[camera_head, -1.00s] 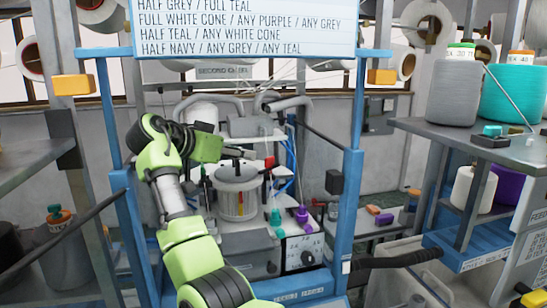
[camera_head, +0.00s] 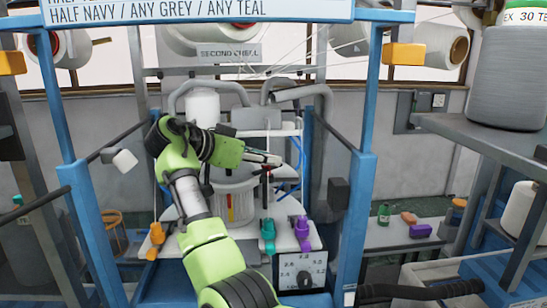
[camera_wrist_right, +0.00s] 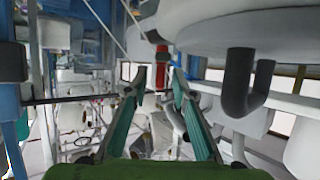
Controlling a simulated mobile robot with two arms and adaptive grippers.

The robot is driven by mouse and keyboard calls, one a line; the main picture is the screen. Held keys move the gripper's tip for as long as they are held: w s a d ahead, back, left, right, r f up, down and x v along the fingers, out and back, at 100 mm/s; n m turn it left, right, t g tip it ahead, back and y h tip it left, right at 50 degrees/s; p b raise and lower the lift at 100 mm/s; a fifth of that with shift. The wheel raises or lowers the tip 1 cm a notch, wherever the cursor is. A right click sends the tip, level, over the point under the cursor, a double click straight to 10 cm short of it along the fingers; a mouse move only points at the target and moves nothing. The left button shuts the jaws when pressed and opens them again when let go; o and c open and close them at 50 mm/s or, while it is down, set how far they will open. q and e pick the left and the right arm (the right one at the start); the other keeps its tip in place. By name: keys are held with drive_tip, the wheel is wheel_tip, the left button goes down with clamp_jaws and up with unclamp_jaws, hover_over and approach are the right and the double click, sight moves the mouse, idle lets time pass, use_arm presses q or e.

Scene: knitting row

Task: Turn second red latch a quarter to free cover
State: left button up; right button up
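The knitting machine's round white body (camera_head: 236,203) stands in the blue frame in the head view. My right gripper (camera_head: 272,160) reaches in from the left at the top of this machine. A small red part, likely a red latch (camera_head: 268,175), shows just below the fingertips. In the right wrist view the two teal fingers (camera_wrist_right: 160,82) are apart and empty, and the red latch (camera_wrist_right: 162,54) shows upright beyond and between their tips. I cannot tell whether they touch. A large pale round part (camera_wrist_right: 215,22), possibly the cover, fills the upper right. My left gripper is out of view.
Blue posts (camera_head: 357,215) flank the machine. A grey shelf (camera_head: 490,143) is at the right.

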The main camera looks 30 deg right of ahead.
drive_tip(key=shift+a+r, duration=0.1)
drive_tip(key=shift+a, duration=0.25)
drive_tip(key=shift+s+a, duration=0.1)
drive_tip(key=shift+c, duration=0.8)
clamp_jaws()
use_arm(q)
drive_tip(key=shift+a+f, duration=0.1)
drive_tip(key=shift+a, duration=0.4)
